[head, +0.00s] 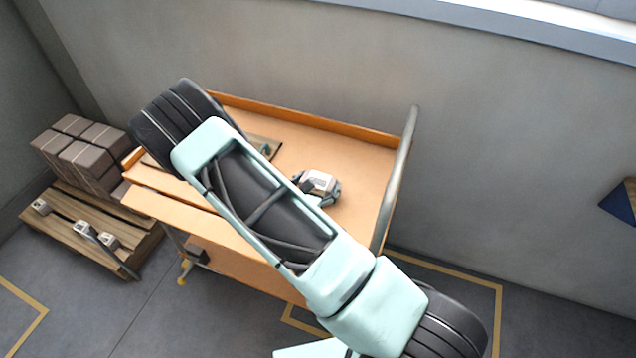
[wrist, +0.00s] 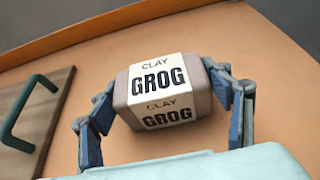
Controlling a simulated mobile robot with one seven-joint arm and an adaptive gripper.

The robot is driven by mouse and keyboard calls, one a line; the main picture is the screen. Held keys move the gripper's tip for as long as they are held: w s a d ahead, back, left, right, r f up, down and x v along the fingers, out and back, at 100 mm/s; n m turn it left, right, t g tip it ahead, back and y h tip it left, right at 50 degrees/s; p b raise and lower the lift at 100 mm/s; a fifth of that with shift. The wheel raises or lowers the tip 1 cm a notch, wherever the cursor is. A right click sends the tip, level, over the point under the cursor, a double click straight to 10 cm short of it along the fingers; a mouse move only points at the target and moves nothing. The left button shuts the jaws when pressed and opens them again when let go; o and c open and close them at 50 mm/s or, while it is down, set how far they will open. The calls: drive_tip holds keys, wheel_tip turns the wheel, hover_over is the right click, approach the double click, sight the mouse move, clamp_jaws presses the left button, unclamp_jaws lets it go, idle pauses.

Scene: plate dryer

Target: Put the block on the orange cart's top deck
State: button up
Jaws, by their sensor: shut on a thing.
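The block (wrist: 165,92) is a brownish-grey brick with a cream label reading CLAY GROG. My gripper (wrist: 168,100) is shut on it, one blue-grey finger at each end. In the head view the block (head: 320,181) shows over the right part of the orange cart's top deck (head: 362,165), partly behind my gripper (head: 317,187). The deck (wrist: 262,90) fills the background of the wrist view. I cannot tell whether the block touches the deck or is held just above it.
A wooden board with a green handle (wrist: 22,115) lies on the deck to the left. The cart has a raised back edge (head: 300,118) and a grey handle rail (head: 398,170) at right. A pallet (head: 85,225) with stacked brown blocks (head: 85,150) stands left. My arm hides the deck's middle.

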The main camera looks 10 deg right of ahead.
drive_tip(key=shift+f, duration=0.1)
drive_tip(key=o, duration=1.8)
drive_tip(key=shift+s+a+r, duration=0.1)
drive_tip(key=shift+r, duration=0.15)
drive_tip(key=v, duration=1.1)
drive_tip(key=shift+s+a, duration=0.2)
drive_tip(key=shift+s, duration=0.1)
